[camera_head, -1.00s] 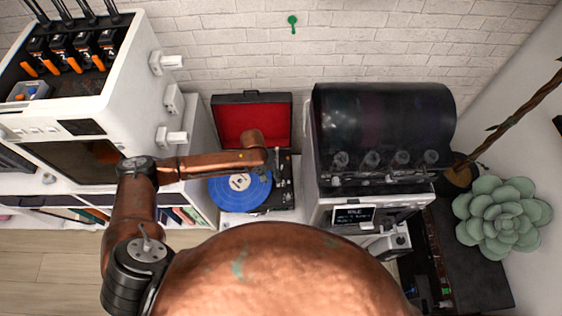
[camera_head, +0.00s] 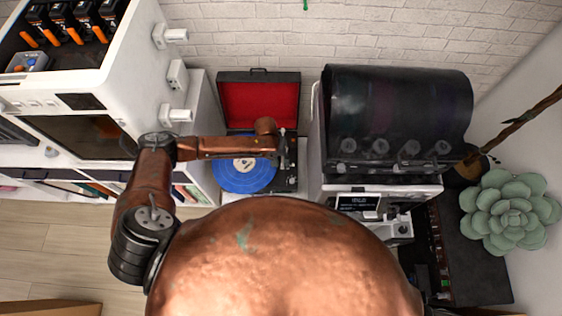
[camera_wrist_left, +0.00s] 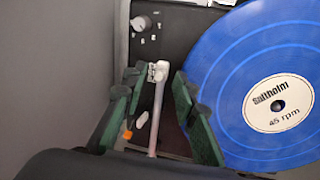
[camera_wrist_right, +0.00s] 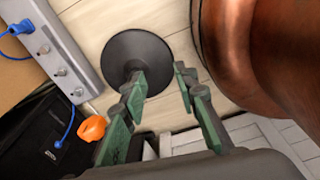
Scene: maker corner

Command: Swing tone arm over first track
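The blue record (camera_head: 246,178) lies on the black turntable (camera_head: 291,182) in the red-lined case; in the left wrist view the record (camera_wrist_left: 228,120) has a white label. The tone arm (camera_wrist_left: 157,115) is a pale tube with a white headshell, beside the record's edge and off the disc. My left gripper (camera_wrist_left: 157,84) is open, its green fingers on either side of the tone arm, apart from it as far as I can see. In the head view my left gripper (camera_head: 282,150) is small over the turntable's right side. My right gripper (camera_wrist_right: 160,85) is open and empty above the floor.
A white machine (camera_head: 105,125) with protruding knobs stands left of the turntable, and a dark-domed machine (camera_head: 395,115) stands close on its right. The open red lid (camera_head: 259,103) rises behind. A black round base (camera_wrist_right: 138,62) and a power strip (camera_wrist_right: 55,45) lie below my right gripper.

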